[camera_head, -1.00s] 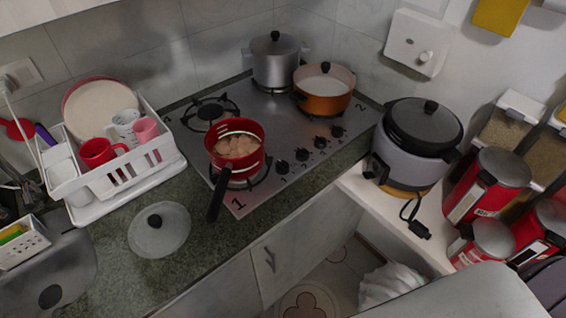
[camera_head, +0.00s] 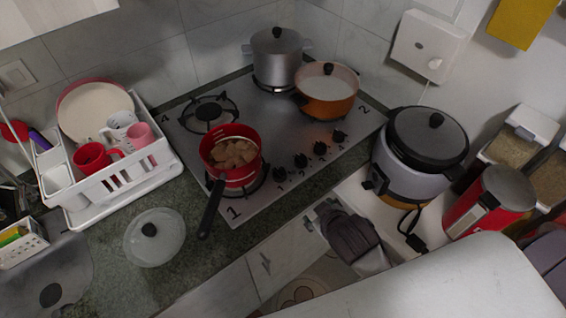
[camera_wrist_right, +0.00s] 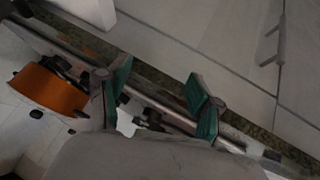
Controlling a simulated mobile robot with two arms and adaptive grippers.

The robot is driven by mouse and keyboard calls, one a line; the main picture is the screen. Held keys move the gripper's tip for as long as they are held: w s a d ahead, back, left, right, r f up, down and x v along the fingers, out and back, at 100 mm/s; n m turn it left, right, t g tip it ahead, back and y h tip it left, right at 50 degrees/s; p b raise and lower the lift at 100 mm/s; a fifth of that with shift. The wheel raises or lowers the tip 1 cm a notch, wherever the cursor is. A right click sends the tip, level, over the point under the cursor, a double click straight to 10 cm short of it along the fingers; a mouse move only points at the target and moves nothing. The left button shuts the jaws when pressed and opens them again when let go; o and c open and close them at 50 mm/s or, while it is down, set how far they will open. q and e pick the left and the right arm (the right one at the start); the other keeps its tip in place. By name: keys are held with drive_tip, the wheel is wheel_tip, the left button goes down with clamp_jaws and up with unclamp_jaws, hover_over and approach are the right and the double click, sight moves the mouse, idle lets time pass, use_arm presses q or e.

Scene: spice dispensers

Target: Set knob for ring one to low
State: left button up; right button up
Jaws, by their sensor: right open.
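The stove (camera_head: 262,135) has a row of several dark knobs along its front right side; the nearest knob (camera_head: 280,174) is closest to the printed 1. Which knob serves ring one, and its setting, I cannot read. A red pot (camera_head: 230,175) with brown pieces inside stands on the burner by the 1. My right gripper (camera_head: 322,211) is in front of the counter edge, below and right of the knobs, apart from them. In the wrist view my right gripper (camera_wrist_right: 160,95) is open and empty, with dark knobs (camera_wrist_right: 152,122) beyond its fingers. My left gripper is out of view.
An orange pot (camera_head: 326,104) and a grey pot (camera_head: 275,56) stand at the stove's back. A rice cooker (camera_head: 408,178) and red canister (camera_head: 488,205) are on the right. A glass lid (camera_head: 155,237) lies on the counter, near a dish rack (camera_head: 118,180). A cabinet handle (camera_wrist_right: 274,42) shows below.

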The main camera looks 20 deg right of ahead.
drive_tip(key=w+a+r+n+t+y, duration=0.25)
drive_tip(key=w+r+n+t, duration=0.2)
drive_tip(key=r, duration=0.35)
drive_tip(key=w+a+r+n+t+y, duration=0.25)
drive_tip(key=w+r+n, duration=0.2)
drive_tip(key=r, duration=0.35)
drive_tip(key=w+a+r+n+t+y, duration=0.2)
drive_tip(key=w+a+r+n+t, duration=0.25)
drive_tip(key=r, duration=0.35)
drive_tip(key=s+a+r+n+g+y, duration=0.2)
drive_tip(key=a+r+n+g+y, duration=0.45)
drive_tip(key=n+y, duration=0.5)
drive_tip(key=n+g+h, duration=1.1)
drive_tip(key=n+h, duration=0.3)
drive_tip(key=n, duration=0.6)
approach(282, 171)
drive_tip(key=p+x, duration=0.4)
drive_tip(key=x, duration=0.4)
drive_tip(key=shift+w+f+p, duration=0.1)
drive_tip(key=shift+f+p, duration=0.1)
drive_tip(key=shift+p, duration=0.1)
drive_tip(key=shift+w+a+f+y, duration=0.1)
drive_tip(key=shift+a+f+y, duration=0.15)
drive_tip(key=shift+f, duration=0.4)
